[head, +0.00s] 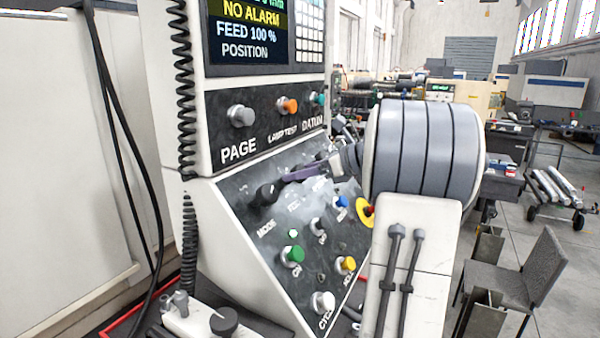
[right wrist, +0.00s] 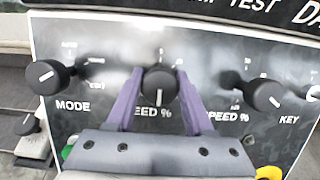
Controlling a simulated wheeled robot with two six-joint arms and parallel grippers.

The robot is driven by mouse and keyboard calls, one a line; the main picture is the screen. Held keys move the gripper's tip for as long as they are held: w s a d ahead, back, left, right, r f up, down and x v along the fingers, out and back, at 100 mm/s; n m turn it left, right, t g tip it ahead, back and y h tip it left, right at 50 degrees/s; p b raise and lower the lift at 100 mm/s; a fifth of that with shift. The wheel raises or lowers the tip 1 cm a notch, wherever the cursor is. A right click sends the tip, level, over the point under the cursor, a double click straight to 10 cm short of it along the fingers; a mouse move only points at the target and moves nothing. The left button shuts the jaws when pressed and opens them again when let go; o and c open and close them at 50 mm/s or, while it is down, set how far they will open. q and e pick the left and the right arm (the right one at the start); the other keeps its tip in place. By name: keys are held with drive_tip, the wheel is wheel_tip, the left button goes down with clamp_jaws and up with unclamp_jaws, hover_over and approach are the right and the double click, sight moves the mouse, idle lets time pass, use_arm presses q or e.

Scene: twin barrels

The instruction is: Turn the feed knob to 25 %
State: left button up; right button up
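The feed knob (right wrist: 158,84) is black and round, above the label ending in "EED %" in the right wrist view. Its white pointer line points straight down in that view. The purple fingers of my right gripper (right wrist: 159,78) stand on either side of the knob and appear to touch it. In the head view my right gripper (head: 305,172) reaches in from the right to the panel, and the feed knob is mostly hidden there. The screen (head: 250,32) reads "FEED 100 %" and "NO ALARM". My left gripper is not in view.
Coloured buttons, including a green one (head: 292,255), sit lower on the sloped panel.

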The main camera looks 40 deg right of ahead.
clamp_jaws()
